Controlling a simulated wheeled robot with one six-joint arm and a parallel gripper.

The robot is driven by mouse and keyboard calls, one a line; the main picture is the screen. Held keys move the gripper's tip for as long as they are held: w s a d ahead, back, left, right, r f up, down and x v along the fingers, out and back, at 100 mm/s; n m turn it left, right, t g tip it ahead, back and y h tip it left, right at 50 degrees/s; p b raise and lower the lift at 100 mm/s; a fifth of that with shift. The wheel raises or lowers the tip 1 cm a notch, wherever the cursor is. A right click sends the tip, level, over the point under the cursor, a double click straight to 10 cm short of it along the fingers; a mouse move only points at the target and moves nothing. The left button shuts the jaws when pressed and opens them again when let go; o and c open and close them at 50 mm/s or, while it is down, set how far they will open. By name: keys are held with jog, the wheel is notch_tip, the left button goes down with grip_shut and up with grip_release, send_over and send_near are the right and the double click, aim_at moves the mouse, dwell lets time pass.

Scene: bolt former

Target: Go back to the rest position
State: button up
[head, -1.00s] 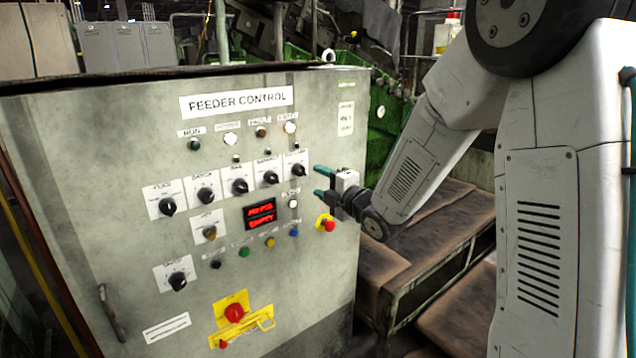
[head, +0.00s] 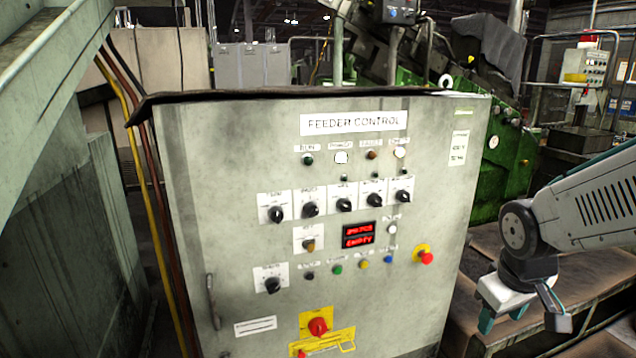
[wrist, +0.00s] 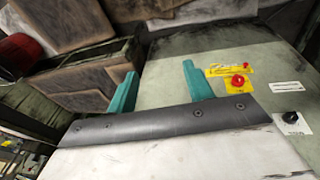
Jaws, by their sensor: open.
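My gripper (head: 522,320) is at the lower right in the head view, beside the cabinet's right side and apart from it. Its teal fingers point downward and stand apart with nothing between them. In the wrist view the two teal fingers (wrist: 160,88) are spread and empty. The grey feeder control cabinet (head: 230,180) fills the middle of the head view, with knobs, lamps and a red-lit display (head: 358,235). Its red switch on a yellow plate (head: 317,327) also shows in the wrist view (wrist: 238,82).
Brown padded-looking bench tops (head: 478,262) lie below and around my gripper at the right. A green machine (head: 510,165) stands behind the cabinet. A grey metal structure (head: 60,200) stands close on the left. A red emergency button (head: 426,258) juts from the cabinet's right front.

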jog(key=s+a+r+m, duration=0.1)
jog(key=s+r, duration=0.3)
jog(key=s, duration=0.4)
jog(key=s+a+r+m+g+y, duration=0.1)
jog(key=s+a+r, duration=0.3)
jog(key=s, duration=0.4)
jog(key=shift+s+r+m, duration=0.15)
jog(key=shift+r+m, duration=0.15)
jog(key=shift+m, duration=0.2)
dwell(0.6)
